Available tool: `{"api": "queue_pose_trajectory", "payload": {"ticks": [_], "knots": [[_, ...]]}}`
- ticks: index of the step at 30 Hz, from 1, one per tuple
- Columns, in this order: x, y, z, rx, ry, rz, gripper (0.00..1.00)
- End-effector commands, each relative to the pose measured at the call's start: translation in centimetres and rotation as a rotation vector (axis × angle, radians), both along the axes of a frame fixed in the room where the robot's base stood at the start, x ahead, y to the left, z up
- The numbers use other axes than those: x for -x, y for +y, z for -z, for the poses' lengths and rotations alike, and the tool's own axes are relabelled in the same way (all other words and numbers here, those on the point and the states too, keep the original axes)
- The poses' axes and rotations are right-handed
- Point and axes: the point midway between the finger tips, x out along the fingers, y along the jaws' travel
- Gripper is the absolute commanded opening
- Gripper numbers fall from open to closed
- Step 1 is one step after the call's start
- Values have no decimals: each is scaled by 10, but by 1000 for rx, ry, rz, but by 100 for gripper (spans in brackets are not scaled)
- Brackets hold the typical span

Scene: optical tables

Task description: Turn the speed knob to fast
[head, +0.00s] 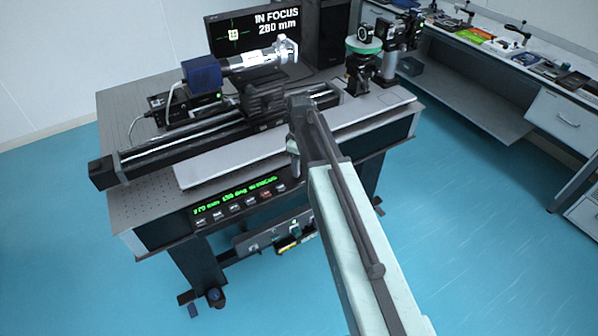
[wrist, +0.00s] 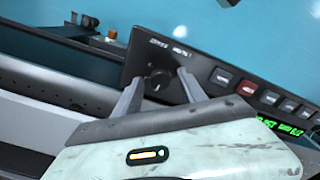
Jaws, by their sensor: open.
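A round black knob (wrist: 156,84) sits on the black control panel (wrist: 196,62) in the wrist view, with small white lettering above it that is too blurred to read. My gripper (wrist: 160,75) is open, with one finger on either side of the knob. I cannot tell whether the fingers touch it. In the head view the panel (head: 190,221) runs along the table's front edge, and my gripper (head: 293,158) is by its right part. The knob is hidden there behind my arm.
The panel carries a row of buttons, one red (wrist: 247,88), and a green display (head: 235,196). The optical table (head: 125,205) bears a long rail (head: 185,143). A monitor (head: 255,32) reads "IN FOCUS 280 mm". A side bench (head: 560,115) stands right; blue floor lies between.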

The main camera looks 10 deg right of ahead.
Motion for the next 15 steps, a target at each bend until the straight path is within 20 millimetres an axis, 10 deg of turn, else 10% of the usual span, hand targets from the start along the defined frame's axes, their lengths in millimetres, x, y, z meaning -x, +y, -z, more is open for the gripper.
{"api": "queue_pose_trajectory", "payload": {"ticks": [6, 11, 15], "knots": [[0, 0, -1, 0, 0, 0, 46], [0, 1, -1, 0, 0, 0, 1], [0, 3, -1, -1, 0, -1, 0]]}}
